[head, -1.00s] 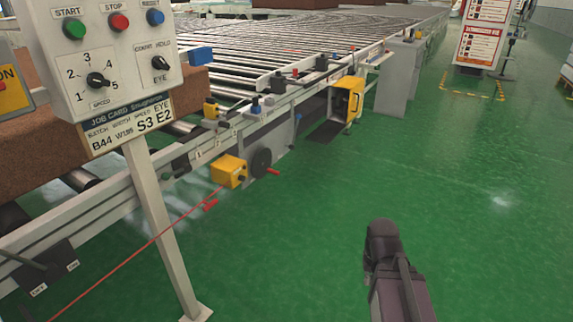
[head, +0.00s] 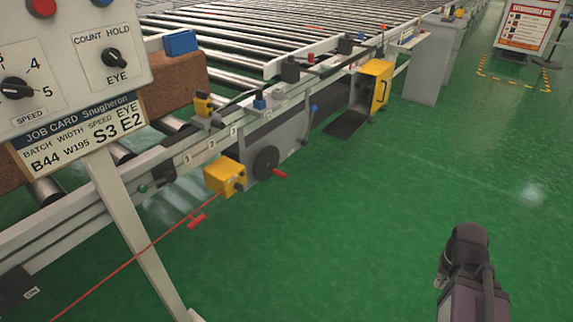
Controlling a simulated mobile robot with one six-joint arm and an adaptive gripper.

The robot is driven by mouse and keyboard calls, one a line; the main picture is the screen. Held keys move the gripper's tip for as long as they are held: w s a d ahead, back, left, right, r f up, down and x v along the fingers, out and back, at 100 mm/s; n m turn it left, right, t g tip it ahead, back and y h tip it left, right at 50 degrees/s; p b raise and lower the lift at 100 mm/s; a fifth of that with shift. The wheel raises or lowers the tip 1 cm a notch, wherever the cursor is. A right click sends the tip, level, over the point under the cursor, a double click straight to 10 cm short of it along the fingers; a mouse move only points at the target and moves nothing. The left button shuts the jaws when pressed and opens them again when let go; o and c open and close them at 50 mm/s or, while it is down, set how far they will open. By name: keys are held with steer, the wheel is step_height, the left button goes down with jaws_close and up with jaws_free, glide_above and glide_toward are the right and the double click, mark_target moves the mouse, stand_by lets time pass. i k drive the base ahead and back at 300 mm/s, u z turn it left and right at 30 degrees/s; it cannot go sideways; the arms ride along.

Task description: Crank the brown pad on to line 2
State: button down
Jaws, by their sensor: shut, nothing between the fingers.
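A brown pad (head: 178,82), a thick speckled block, lies on rollers at the left, partly hidden by the control panel. A dark round crank wheel (head: 266,163) with a red handle (head: 280,174) sits on the conveyor's side, beside a yellow box (head: 225,176). Small number plates (head: 212,145) run along the side rail; their digits are hard to read. My gripper (head: 466,240), dark and seen partly from behind, is at the lower right over open floor, shut and empty, well away from the crank.
The control panel (head: 60,60) on a slanted post (head: 138,235) stands at the left, with a job card (head: 85,140). A red cord (head: 130,263) runs low across the front. A yellow housing (head: 376,84) stands farther along. The green floor (head: 350,220) is clear.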

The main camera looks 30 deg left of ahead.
mark_target(266, 163)
steer(key=u, duration=0.35)
steer(key=i, duration=0.9)
steer(key=u, duration=0.55)
